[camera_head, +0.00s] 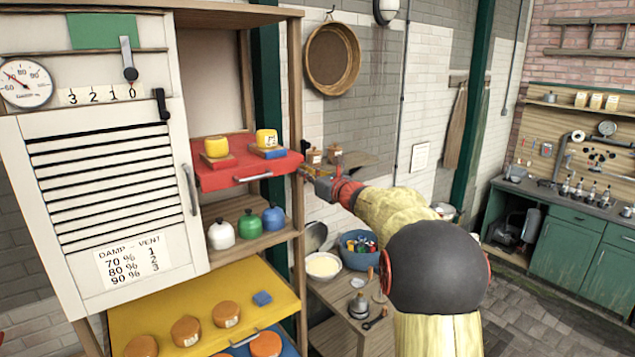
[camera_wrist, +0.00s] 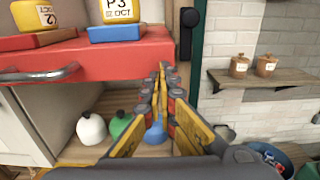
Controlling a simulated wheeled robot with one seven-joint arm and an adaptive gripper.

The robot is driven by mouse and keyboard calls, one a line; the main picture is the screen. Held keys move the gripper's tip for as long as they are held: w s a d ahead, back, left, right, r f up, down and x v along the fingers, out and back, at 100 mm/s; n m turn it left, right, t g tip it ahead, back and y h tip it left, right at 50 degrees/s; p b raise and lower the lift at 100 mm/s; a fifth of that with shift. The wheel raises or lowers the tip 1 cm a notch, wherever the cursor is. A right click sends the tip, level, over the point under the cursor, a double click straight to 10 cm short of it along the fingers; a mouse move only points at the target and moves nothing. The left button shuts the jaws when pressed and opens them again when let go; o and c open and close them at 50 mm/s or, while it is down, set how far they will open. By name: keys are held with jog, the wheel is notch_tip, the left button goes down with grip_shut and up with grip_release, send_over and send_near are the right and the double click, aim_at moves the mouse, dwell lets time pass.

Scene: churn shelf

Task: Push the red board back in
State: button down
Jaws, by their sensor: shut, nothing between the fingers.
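The red board (camera_head: 222,180) sticks out of the shelf above the bells, with a metal handle on its front edge. It bears two yellow pieces, one on a red block (camera_head: 218,161) and one on a blue block (camera_head: 268,152). In the wrist view the red board (camera_wrist: 120,52) fills the upper left, with its handle (camera_wrist: 45,74) at the left. My gripper (camera_head: 306,172) is shut and empty at the board's right front corner. In the wrist view my fingertips (camera_wrist: 162,68) are beside that corner; I cannot tell whether they touch it.
White, green and blue bell-shaped things (camera_head: 250,224) stand on the shelf below. A yellow board (camera_head: 200,290) with orange rounds sticks out lower down. A louvred white door (camera_head: 100,190) is at left. A side table (camera_head: 345,300) with bowls stands at right below my arm.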

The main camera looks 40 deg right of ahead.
jog(key=w, duration=0.4)
jog(key=shift+r, duration=0.1)
jog(key=shift+a, duration=0.1)
jog(key=shift+r, duration=0.1)
